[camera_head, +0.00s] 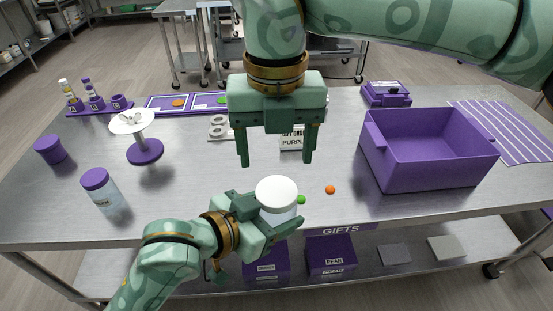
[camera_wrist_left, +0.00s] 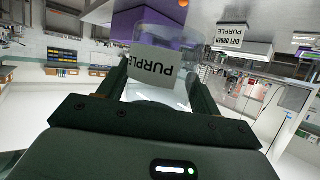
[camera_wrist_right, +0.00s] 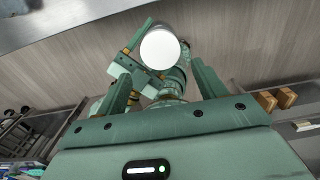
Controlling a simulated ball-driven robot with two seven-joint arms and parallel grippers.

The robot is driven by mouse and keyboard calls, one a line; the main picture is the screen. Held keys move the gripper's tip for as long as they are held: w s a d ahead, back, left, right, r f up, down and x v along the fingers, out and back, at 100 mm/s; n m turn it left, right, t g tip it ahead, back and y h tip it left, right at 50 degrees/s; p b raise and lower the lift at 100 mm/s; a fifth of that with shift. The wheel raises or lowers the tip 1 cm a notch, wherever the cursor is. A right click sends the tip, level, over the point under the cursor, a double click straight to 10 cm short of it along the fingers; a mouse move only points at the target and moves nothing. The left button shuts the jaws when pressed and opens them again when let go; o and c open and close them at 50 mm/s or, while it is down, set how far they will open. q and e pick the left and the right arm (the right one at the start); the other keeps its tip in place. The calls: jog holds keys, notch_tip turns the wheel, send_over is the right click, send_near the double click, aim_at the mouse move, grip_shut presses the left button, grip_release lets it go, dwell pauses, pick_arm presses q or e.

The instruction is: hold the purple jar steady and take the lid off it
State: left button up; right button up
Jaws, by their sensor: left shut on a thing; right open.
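The jar labelled PURPLE (camera_wrist_left: 152,68) is clear-walled and shows in the left wrist view between my left gripper's fingers. In the head view its round white lid (camera_head: 276,189) is on top, and the clear body (camera_head: 284,215) shows below it. My left gripper (camera_head: 268,213) is shut on the jar's body and holds it upright at the table's front edge. My right gripper (camera_head: 276,160) is open and empty, fingers pointing down, above and apart from the lid. The right wrist view shows the white lid (camera_wrist_right: 160,48) beyond and between the open fingers.
A purple-lidded jar (camera_head: 98,187), a purple cup (camera_head: 50,149) and a white-topped stand (camera_head: 132,122) are on the left. An open purple bin (camera_head: 430,150) stands right. Green (camera_head: 301,199) and orange (camera_head: 330,189) gummies lie near the jar. A GIFT ORDER PURPLE sign (camera_head: 292,142) stands behind.

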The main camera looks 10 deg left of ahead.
aim_at(277, 190)
notch_tip(277, 190, down, 8)
jog(key=shift+r, duration=0.1)
dwell(0.4)
jog(key=c, duration=0.8)
jog(key=o, duration=1.1)
jog(key=shift+r, duration=2.25)
